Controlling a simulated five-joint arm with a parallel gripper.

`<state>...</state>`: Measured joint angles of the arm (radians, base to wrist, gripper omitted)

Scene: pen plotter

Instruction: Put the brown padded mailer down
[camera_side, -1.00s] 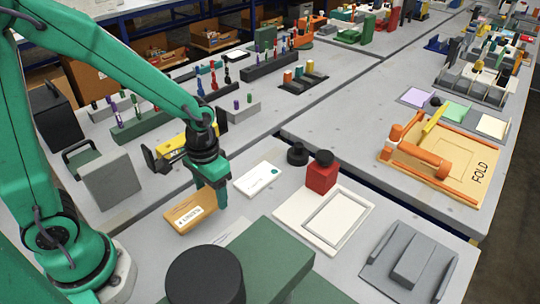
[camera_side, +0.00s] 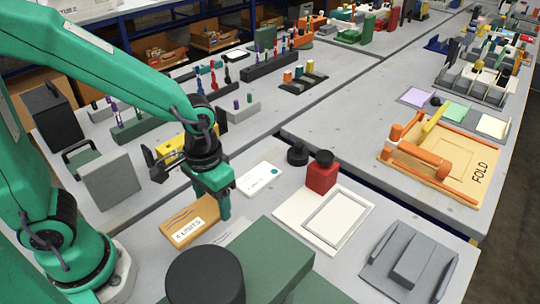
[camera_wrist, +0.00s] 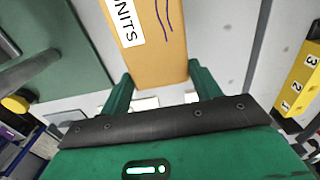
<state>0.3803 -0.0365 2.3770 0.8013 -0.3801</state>
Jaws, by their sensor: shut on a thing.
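The brown padded mailer (camera_side: 190,222) bears a white label reading "4 UNITS". In the side view it is at or just above the grey table, left of the white card; I cannot tell whether it touches the table. My gripper (camera_side: 209,203) is at its right end. In the wrist view the mailer (camera_wrist: 160,50) extends away from between the two green fingers of my gripper (camera_wrist: 160,88), which are shut on its near end.
A white card (camera_side: 259,180) lies right of my gripper. A red block (camera_side: 321,176) stands by a white framed tray (camera_side: 365,217). A green box (camera_side: 268,255) and a dark cylinder (camera_side: 204,275) stand in front. Yellow numbered blocks (camera_wrist: 301,80) are close by.

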